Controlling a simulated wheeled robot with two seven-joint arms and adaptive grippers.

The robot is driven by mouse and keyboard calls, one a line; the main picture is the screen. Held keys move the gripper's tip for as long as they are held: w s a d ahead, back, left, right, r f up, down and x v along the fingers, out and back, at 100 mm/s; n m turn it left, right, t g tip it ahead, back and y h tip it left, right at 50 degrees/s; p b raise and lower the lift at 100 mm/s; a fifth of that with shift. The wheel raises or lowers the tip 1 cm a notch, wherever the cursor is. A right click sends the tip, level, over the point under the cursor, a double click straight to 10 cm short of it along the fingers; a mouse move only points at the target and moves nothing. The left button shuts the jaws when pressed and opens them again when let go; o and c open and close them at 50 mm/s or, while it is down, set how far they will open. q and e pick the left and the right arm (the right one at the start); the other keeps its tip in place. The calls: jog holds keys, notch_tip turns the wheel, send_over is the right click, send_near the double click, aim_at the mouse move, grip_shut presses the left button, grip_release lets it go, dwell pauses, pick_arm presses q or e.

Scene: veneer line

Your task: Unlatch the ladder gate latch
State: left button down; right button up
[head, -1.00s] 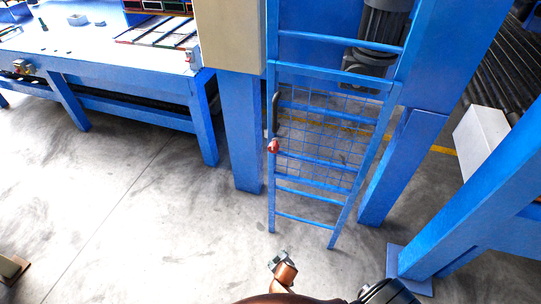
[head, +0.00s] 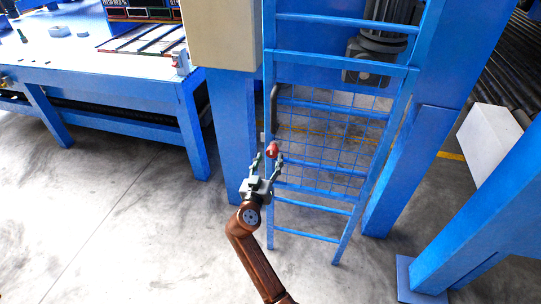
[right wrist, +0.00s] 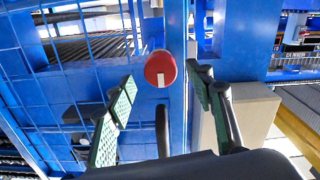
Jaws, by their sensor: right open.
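The ladder gate (head: 340,108) is a blue frame with wire mesh between ladder rungs, and it looks closed. Its latch is a round red knob (head: 272,149) on the left stile. In the right wrist view the red knob (right wrist: 160,68) shows face-on with a white stripe in its lower half. My right gripper (head: 268,161) is open and empty, just below the knob in the head view. In the right wrist view its green-padded fingers (right wrist: 165,85) stand either side of the knob, apart from it. My left gripper is not in view.
A dark handle (head: 274,104) sits on the same stile; it also shows in the right wrist view (right wrist: 162,132). A beige cabinet (head: 222,35) and blue post (head: 228,125) stand left of the gate. A blue table (head: 85,60) is farther left. The grey floor in front is clear.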

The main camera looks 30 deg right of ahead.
aim_at(271, 155)
jog(key=shift+x, duration=1.9)
jog(key=shift+c, duration=0.6)
jog(key=shift+f, duration=0.1)
jog(key=c, duration=1)
jog(key=shift+a, duration=0.2)
jog(key=shift+c, duration=0.2)
jog(key=shift+d, duration=0.1)
